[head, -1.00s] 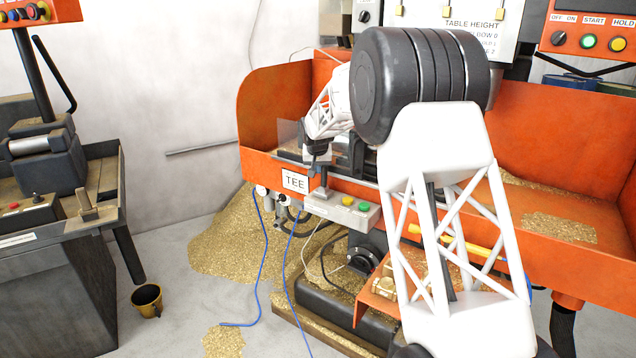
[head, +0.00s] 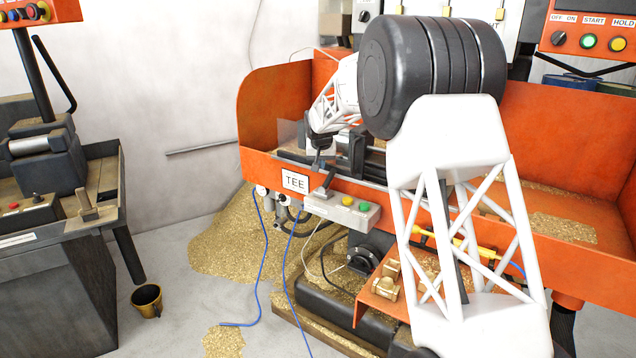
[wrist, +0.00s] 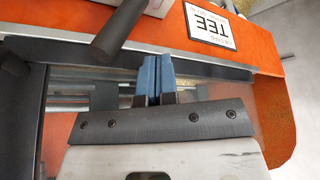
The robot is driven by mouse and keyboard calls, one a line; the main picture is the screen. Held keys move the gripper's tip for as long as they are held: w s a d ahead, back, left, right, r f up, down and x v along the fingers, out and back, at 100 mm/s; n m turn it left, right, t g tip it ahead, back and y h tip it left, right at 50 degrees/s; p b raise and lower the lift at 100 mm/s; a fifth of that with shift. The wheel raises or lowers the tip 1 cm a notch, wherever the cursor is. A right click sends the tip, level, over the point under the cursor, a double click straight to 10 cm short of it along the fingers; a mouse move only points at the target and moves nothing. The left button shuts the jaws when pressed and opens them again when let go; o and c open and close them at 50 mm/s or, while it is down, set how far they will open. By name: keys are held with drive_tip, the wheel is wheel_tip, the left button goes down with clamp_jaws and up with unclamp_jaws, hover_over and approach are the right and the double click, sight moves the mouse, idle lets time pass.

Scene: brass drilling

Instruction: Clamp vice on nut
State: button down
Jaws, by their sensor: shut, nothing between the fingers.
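My gripper (head: 317,165) is shut and empty, hanging over the front edge of the orange machine. In the wrist view its blue fingertips (wrist: 153,78) are pressed together. A dark lever (head: 327,181) stands tilted to the right on a grey control box (head: 345,209) with yellow and green buttons. The lever also shows in the wrist view (wrist: 119,30), just up and left of my fingertips; I cannot tell whether they touch. Dark vice parts (head: 357,150) stand behind my gripper, partly hidden by my arm. I cannot make out a nut in the vice.
The orange trough wall (head: 275,105) rises behind and left of my gripper. A "TEE" label (head: 295,181) is on its front. Brass fittings (head: 386,282) lie on an orange shelf below. Blue hoses (head: 262,270) hang down in front. A dark cup (head: 147,300) stands on the floor.

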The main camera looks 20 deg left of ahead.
wheel_tip(320, 180, up, 7)
drive_tip(key=a, duration=0.1)
drive_tip(key=shift+w+f, duration=0.15)
drive_tip(key=shift+w, duration=0.05)
idle(0.5)
drive_tip(key=s+d+r+m, duration=0.1)
drive_tip(key=s+d+r, duration=0.3)
drive_tip(key=s+d, duration=0.6)
drive_tip(key=s+d+r, duration=0.4)
drive_tip(key=s+d, duration=0.6)
drive_tip(key=d, duration=0.1)
drive_tip(key=s+d+r+m, duration=0.1)
drive_tip(key=s+d+r, duration=0.3)
drive_tip(key=s+d, duration=0.55)
drive_tip(key=s+d+f, duration=0.3)
drive_tip(key=s+d, duration=0.2)
drive_tip(key=s, duration=0.7)
drive_tip(key=s+d+f+g+h, duration=0.1)
drive_tip(key=s+d+f, duration=0.3)
drive_tip(key=s, duration=0.9)
drive_tip(key=s+d+f+m, duration=0.1)
drive_tip(key=s+d+f, duration=0.2)
drive_tip(key=s, duration=1)
drive_tip(key=shift+s+d+f+g, duration=0.2)
drive_tip(key=shift+d+f+g, duration=0.2)
drive_tip(key=shift+d, duration=1.35)
drive_tip(key=shift+r, duration=0.1)
